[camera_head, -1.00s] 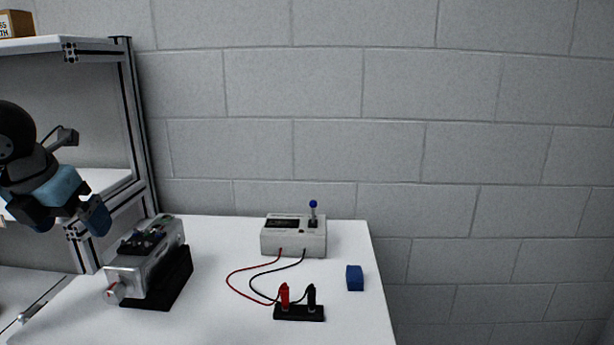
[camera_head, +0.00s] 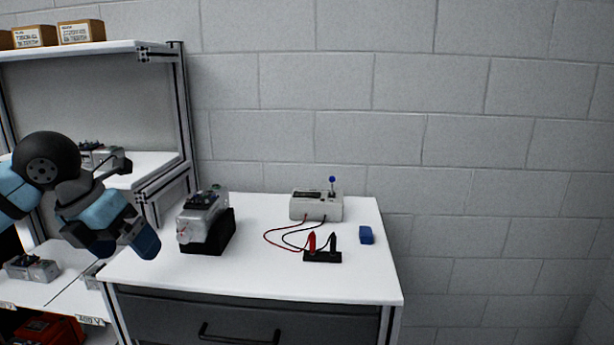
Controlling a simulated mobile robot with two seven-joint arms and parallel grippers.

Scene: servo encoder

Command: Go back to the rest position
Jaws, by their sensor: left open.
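My left gripper (camera_head: 128,240) is at the left in the head view, in front of the shelf and left of the table's servo unit. Its blue-tipped fingers point down and to the right. It is open, with nothing seen between the fingers. My right gripper is out of view. A silver servo unit (camera_head: 203,212) sits on a black block (camera_head: 222,236) on the white table (camera_head: 260,275). The grey tester box (camera_head: 317,207) with a blue-knobbed lever stands at the back right of the table.
Red and black probes stand in a black holder (camera_head: 322,257), wired to the tester. A blue block (camera_head: 366,235) lies near the right edge. A metal-framed shelf (camera_head: 150,165) with servo units and cardboard boxes (camera_head: 80,32) stands at left. The table's front has a drawer (camera_head: 240,325).

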